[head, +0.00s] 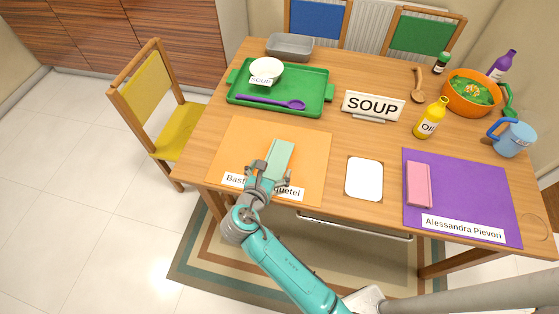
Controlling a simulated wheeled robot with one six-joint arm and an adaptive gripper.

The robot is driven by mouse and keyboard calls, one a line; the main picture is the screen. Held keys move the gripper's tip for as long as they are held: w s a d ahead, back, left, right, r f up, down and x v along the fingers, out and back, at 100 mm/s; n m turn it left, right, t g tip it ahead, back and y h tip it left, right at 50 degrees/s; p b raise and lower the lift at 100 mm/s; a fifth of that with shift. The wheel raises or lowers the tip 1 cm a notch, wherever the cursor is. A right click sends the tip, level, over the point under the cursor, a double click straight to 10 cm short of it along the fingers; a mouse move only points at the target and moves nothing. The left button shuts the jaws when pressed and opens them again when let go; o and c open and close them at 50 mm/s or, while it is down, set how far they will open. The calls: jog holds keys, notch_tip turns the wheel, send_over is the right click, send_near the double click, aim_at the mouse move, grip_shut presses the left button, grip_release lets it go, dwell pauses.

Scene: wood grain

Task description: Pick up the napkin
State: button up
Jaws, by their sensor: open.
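A folded light green napkin (279,156) lies on the orange placemat (234,141) at the left front of the table. My gripper (268,178) is open at the napkin's near end, with its fingers spread to either side. I cannot tell whether the fingers touch it. A second folded napkin, pink (418,184), lies on the purple placemat (480,187) at the right. The orange mat's name card (234,180) is partly hidden behind my gripper.
A green tray (314,97) holds a white bowl (266,68) and a purple spoon (270,102). A SOUP sign (372,106), yellow oil bottle (431,118), orange bowl (459,100) and blue pitcher (512,138) stand behind. A white card (364,179) lies between the mats.

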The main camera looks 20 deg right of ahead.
aim_at(277, 159)
jog(key=x, duration=0.5)
jog(key=c, duration=1.2)
